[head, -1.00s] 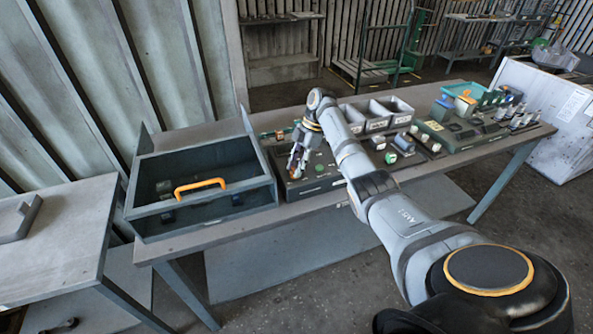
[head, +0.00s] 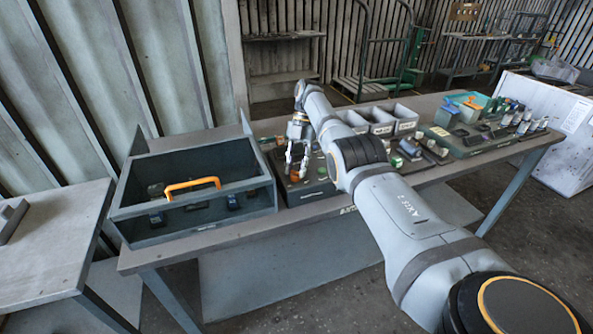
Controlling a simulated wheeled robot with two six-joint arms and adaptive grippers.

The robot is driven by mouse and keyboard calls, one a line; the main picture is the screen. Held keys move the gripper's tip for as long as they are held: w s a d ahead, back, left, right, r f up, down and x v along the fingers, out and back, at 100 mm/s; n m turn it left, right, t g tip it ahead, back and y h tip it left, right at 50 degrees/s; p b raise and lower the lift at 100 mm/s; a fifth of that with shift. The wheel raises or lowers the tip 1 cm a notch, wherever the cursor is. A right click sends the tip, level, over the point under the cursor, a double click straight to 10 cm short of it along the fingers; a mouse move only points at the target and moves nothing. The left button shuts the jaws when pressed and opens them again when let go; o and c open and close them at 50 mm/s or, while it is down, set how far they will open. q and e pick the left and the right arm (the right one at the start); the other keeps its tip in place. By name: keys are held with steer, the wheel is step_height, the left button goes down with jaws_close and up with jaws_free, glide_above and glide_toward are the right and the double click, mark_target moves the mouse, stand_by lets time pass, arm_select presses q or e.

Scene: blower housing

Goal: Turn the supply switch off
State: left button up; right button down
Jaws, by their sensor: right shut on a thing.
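My right gripper (head: 297,170) points down over the left part of a dark control box (head: 309,190) on the long table. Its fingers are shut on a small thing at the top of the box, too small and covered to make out. A small orange-red spot shows at the fingertips. I cannot make out the supply switch by itself; the gripper and my right arm hide part of the box top. My left gripper is not in view.
A dark open drawer bin (head: 222,211) with an orange handle and several small parts stands left of the box. Grey compartment trays (head: 381,126), a green tray (head: 467,148) and several small parts fill the right. A side table (head: 50,245) stands at left.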

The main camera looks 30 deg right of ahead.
stand_by(0.5)
steer(key=c, duration=1)
jaws_free()
